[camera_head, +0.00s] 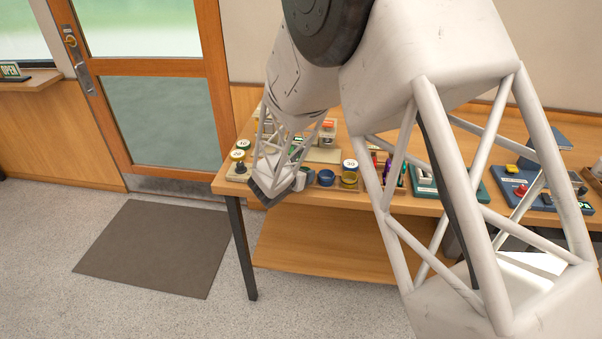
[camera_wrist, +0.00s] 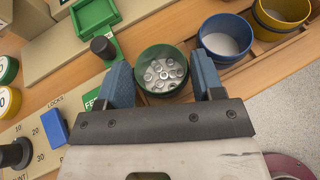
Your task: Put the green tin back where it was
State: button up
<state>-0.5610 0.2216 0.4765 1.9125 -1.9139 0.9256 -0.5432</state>
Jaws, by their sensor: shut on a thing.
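The green tin (camera_wrist: 158,50) is round and open-topped, with several small metal pieces inside. My gripper (camera_wrist: 162,68) is shut on it, with one blue finger on each side, in the wrist view. The tin stays upright or nearly so; I cannot tell whether its base is lifted. In the head view the blue tin (camera_head: 326,177) shows beside my gripper, which hides the green tin.
A board (camera_wrist: 38,148) marked with numbers and "LOCKS" lies left of my gripper, with a blue block (camera_wrist: 54,128) and a black knob (camera_wrist: 15,154) on it. A green holder (camera_wrist: 94,18) and black-topped post (camera_wrist: 103,47) stand behind it. The table's front edge is close by.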

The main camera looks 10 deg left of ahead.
jog(key=shift+f, duration=0.15)
jog(key=o, duration=0.7)
jog(key=shift+s+a+r, duration=0.3)
jog(key=shift+s+r, duration=0.1)
jog(key=shift+s, duration=0.15)
jog(key=v, duration=1)
jog(key=shift+s+a+r, duration=0.15)
jog(key=shift+s, duration=0.15)
